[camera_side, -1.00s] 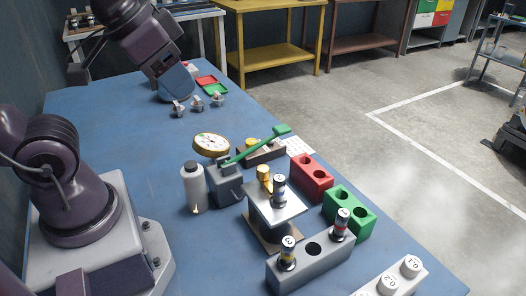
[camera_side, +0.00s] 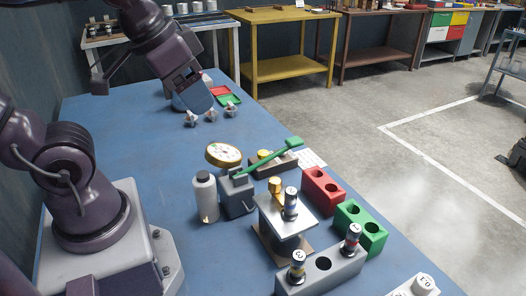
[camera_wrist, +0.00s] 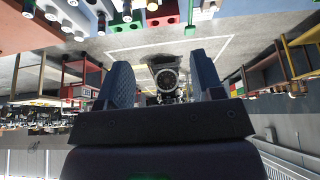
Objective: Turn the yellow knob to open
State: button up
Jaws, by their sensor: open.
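Two small yellow knobs show in the side view. One yellow knob (camera_side: 275,186) stands at the grey pump-like block with the metal plate, and another yellow knob (camera_side: 264,154) sits on a dark block (camera_side: 274,165) behind it. I cannot tell which one the task means, nor whether either is turned. My gripper (camera_side: 192,98) hangs above the far part of the blue table, well behind and left of both knobs. In the wrist view my gripper (camera_wrist: 163,80) has its two blue fingers wide apart with nothing between them.
Small metal parts (camera_side: 211,115) lie below my gripper. The table's left middle is clear.

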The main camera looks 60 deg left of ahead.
jog(key=w+a+f+g, duration=0.4)
jog(key=w+a+f, duration=0.25)
jog(key=w, duration=0.25)
jog(key=m+g, duration=0.1)
jog(key=m, duration=1.1)
send_near(263, 152)
notch_tip(263, 152, down, 9)
jog(key=shift+w+f, duration=0.1)
jog(key=c, duration=0.9)
